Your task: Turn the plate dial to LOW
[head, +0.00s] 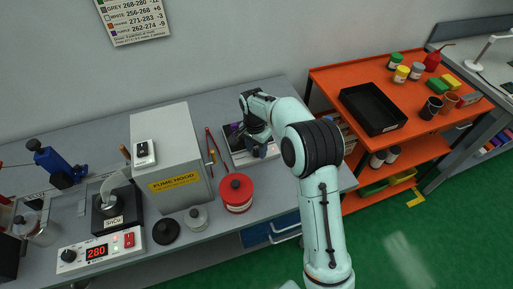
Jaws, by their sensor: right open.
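The plate control box (101,249) is a white unit at the bench's front left, with a lit red display reading 280 and a red switch (129,240). Its black dial (68,256) is at the box's left end; its pointer and any LOW mark are too small to read. Behind the box, a black hot plate (117,217) bears a pot labelled SnCu. My right gripper (261,152) is open, pointing down over a grey tray-like unit right of the fume hood, well away from the dial. Its fingertips are partly hidden. My left gripper is not in view.
The grey fume hood (172,150) stands between my right gripper and the control box. A red canister (236,193), a small metal pot (196,219) and a black round lid (166,231) sit along the front edge. An orange cart (335,82) stands right.

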